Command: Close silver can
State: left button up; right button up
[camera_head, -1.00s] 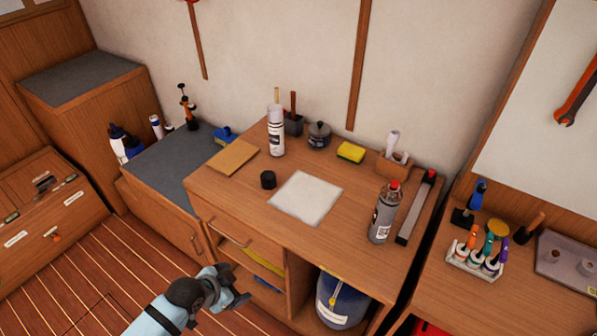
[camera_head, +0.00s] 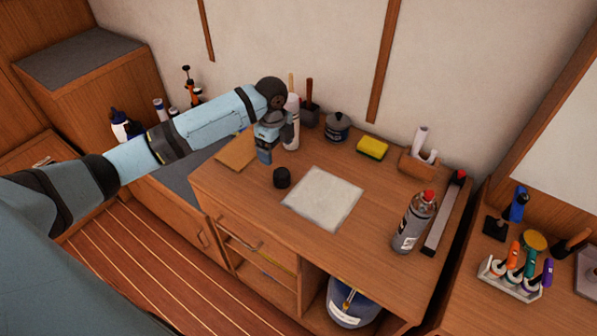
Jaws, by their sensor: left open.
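A grey-silver can (camera_head: 413,223) with a red top stands upright at the right of the wooden desk. A paler, whitish can (camera_head: 292,133) stands at the back left, partly hidden behind my left gripper. A small black cap (camera_head: 282,178) sits alone on the desk, left of a pale square sheet (camera_head: 322,199). My left gripper (camera_head: 264,157) is open, pointing down over the desk. In the picture it lies just in front of the pale can and above and left of the black cap. I see no contact with either. My right gripper is out of view.
A brown board (camera_head: 236,153) lies left of my left gripper. A dark lidded pot (camera_head: 337,127), a yellow sponge (camera_head: 372,148) and a wooden holder (camera_head: 418,165) line the back. A long dark-and-grey bar (camera_head: 444,215) lies along the right edge. The front of the desk is clear.

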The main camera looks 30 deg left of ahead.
aim_at(281, 173)
pick_arm(q)
jog(key=shift+w+a+r, duration=0.1)
jog(key=shift+w+r, duration=0.2)
jog(key=shift+r, duration=0.1)
notch_tip(281, 173, down, 9)
jog(key=shift+r, duration=0.2)
dwell(0.3)
jog(key=shift+f+p, duration=0.1)
jog(key=shift+p, duration=0.2)
jog(key=f, duration=0.5)
jog(key=shift+w+d+p, duration=0.25)
jog(key=shift+d+p, duration=0.05)
jog(key=shift+p, duration=0.1)
jog(key=c, duration=1)
